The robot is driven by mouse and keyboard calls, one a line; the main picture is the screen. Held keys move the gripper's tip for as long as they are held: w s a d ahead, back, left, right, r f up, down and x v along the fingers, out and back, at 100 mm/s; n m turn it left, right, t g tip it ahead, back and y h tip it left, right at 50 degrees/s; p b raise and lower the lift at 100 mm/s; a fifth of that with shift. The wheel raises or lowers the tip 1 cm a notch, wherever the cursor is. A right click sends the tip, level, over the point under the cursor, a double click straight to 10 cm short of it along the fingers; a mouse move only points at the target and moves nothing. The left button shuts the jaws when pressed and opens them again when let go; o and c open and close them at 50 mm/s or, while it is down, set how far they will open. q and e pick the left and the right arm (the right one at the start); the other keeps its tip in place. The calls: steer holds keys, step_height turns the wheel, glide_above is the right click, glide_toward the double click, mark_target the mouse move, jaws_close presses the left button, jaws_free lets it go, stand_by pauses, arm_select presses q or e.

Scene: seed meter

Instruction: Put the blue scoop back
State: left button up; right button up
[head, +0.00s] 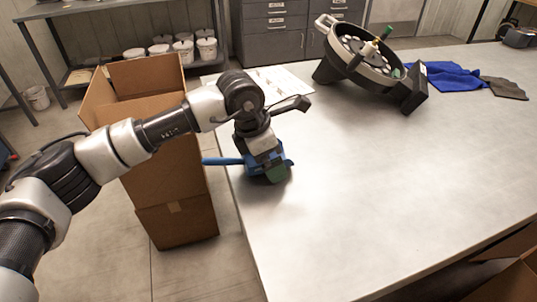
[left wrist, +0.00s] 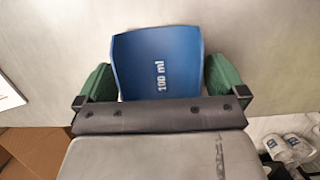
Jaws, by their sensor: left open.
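The blue scoop (head: 222,161) is at the left edge of the table (head: 370,200), its handle pointing left past the edge. In the left wrist view the scoop (left wrist: 158,62) shows "100 ml" and lies between two green fingertips. My left gripper (head: 275,174) is over the scoop, pointing down and open, with the fingertips (left wrist: 160,82) on either side of it. Whether the fingertips touch the scoop cannot be told. The gripper hides part of the scoop in the head view. My right gripper is not in view.
A seed meter (head: 365,58) stands on the table's far side. Paper sheets (head: 285,84) lie left of it, and a blue cloth (head: 445,78) and dark cloth (head: 503,88) right of it. Cardboard boxes (head: 178,222) stand by the table's left edge. The table's middle is clear.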

arm_select(q)
steer(key=v, duration=0.3)
steer(key=shift+a+r, duration=0.1)
steer(key=shift+r, duration=0.25)
steer(key=v, duration=0.8)
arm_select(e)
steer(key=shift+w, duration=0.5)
arm_select(q)
steer(key=shift+s, duration=0.1)
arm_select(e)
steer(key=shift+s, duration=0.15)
